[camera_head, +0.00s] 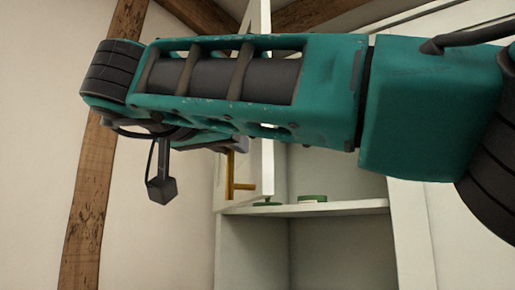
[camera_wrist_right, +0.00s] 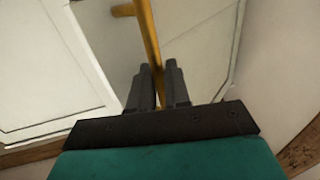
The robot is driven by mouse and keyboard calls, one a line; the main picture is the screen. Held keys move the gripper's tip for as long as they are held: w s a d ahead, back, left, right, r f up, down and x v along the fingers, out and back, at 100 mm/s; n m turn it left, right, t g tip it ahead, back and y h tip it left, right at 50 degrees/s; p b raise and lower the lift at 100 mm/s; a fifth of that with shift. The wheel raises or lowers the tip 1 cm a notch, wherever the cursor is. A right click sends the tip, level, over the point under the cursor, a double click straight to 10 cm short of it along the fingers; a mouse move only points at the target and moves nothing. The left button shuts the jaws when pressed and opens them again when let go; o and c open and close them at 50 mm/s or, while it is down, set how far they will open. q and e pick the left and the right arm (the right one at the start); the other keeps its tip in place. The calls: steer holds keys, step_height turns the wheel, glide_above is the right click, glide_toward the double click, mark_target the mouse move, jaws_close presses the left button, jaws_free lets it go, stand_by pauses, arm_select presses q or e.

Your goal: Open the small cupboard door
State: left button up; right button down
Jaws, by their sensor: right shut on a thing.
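The small cupboard door (camera_head: 264,170) is white and stands swung open in the head view, with the shelved inside showing to its right. A brass bar handle (camera_head: 230,178) is on its face. In the wrist view the handle (camera_wrist_right: 147,35) runs down between the two dark fingers of my right gripper (camera_wrist_right: 158,72), which is shut on it. In the head view my right arm crosses in front and hides the upper door and most of the gripper (camera_head: 238,145). My left gripper is not in view.
Inside the cupboard is a white shelf (camera_head: 340,207) with small green items (camera_head: 312,198) on it. A wooden post (camera_head: 88,200) stands against the pale wall at the left. Wooden beams cross above.

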steer(key=shift+a+r, duration=0.1)
steer(key=shift+a, duration=0.05)
stand_by(0.3)
steer(key=c, duration=1.4)
jaws_free()
steer(key=shift+o, duration=0.3)
steer(key=shift+w, duration=0.15)
